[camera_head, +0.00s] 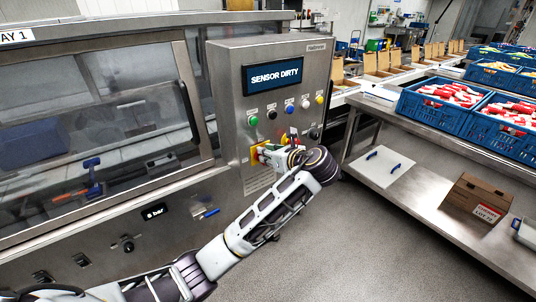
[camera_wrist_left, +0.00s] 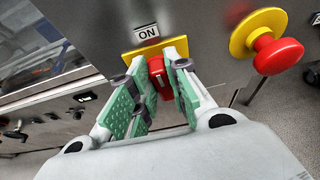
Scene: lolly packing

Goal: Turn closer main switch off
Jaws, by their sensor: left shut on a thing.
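The closer's main switch is a red knob (camera_wrist_left: 160,78) on a yellow plate (camera_wrist_left: 121,59) with an "ON" label (camera_wrist_left: 146,32) above it, seen in the left wrist view. My left gripper (camera_wrist_left: 163,85) is shut on the red knob, with a green-padded finger on each side. In the head view, my left gripper (camera_head: 277,158) reaches the yellow plate (camera_head: 257,152) low on the steel control panel (camera_head: 229,95) and hides most of the switch. The panel's display (camera_head: 273,75) reads "SENSOR DIRTY". My right gripper is not in view.
A red emergency button (camera_wrist_left: 277,55) on a yellow base stands right of the switch. Coloured buttons (camera_head: 271,114) sit above it. The closer's glazed door (camera_head: 100,120) is at left. A steel table (camera_head: 430,205) with blue crates (camera_head: 440,113) stands at right, with open floor between.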

